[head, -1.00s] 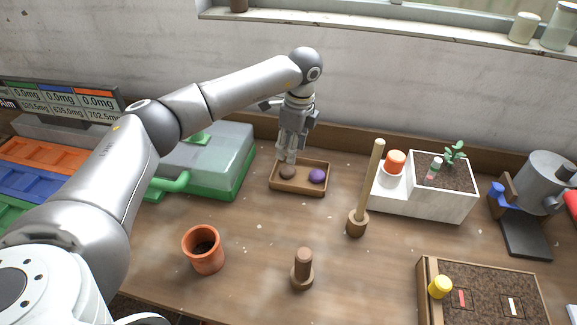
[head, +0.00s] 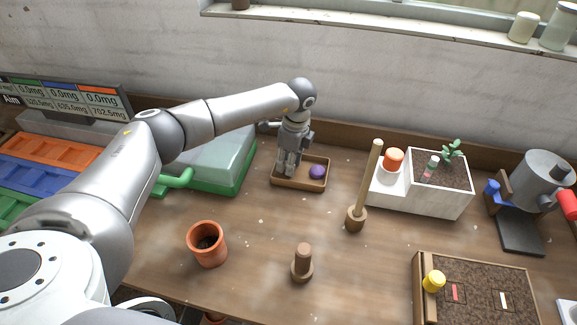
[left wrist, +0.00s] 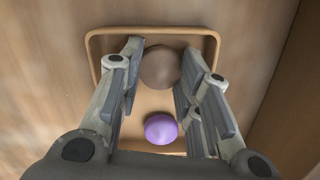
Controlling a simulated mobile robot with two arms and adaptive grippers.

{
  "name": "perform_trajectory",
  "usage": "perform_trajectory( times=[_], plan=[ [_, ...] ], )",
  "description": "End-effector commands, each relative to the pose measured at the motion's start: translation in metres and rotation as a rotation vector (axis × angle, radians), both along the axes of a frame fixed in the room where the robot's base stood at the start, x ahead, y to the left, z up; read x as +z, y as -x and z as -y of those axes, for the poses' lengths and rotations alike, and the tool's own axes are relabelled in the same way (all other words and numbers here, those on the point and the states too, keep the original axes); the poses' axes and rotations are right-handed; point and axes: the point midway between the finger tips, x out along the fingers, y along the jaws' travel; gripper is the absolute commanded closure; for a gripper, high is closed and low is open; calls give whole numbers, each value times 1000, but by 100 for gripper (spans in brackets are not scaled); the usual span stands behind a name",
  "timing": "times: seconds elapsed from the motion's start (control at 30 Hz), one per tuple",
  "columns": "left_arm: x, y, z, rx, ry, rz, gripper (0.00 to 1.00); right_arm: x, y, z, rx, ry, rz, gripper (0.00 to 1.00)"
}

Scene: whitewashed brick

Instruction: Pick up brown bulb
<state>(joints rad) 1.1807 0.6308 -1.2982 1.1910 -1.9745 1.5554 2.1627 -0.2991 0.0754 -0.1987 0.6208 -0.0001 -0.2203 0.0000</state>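The brown bulb (left wrist: 160,67) lies in a small wooden tray (left wrist: 96,42), seen in the left wrist view between the fingers of my left gripper (left wrist: 158,82). The fingers stand on either side of it, with a narrow gap on the left unclear. In the head view my left gripper (head: 288,170) reaches down into the left part of the tray (head: 315,187) and hides the brown bulb. A purple bulb (head: 317,172) lies in the right part of the tray; it also shows in the left wrist view (left wrist: 161,128). My right gripper is not in view.
A wooden stick in a round base (head: 357,218) stands right of the tray. A terracotta pot (head: 207,245) and a short wooden peg (head: 302,264) stand nearer. A green-based box (head: 215,160) is at left, a white planter (head: 415,203) at right.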

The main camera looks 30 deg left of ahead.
Motion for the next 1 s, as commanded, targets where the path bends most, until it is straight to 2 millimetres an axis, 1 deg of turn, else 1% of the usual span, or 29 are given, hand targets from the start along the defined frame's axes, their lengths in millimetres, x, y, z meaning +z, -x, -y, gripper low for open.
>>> perform_trajectory(
  times=[0.03,0.1,0.47,0.5,0.57,0.67,0.73,0.87,1.0],
  plan=[
    [0,0,0,0,0,1,80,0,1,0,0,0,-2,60],
    [0,0,0,0,0,1,89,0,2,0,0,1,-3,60],
    [3,-1,0,1,1,2,89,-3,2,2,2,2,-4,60],
    [5,-1,0,1,2,3,93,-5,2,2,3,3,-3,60],
    [10,-1,0,1,2,3,93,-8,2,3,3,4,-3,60],
    [20,-1,0,1,2,4,93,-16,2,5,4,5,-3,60],
    [32,0,1,-1,1,5,93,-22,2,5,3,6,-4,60],
    [50,14,9,-4,2,4,93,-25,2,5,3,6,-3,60],
    [76,33,22,-5,3,7,93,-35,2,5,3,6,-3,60]
  ],
)
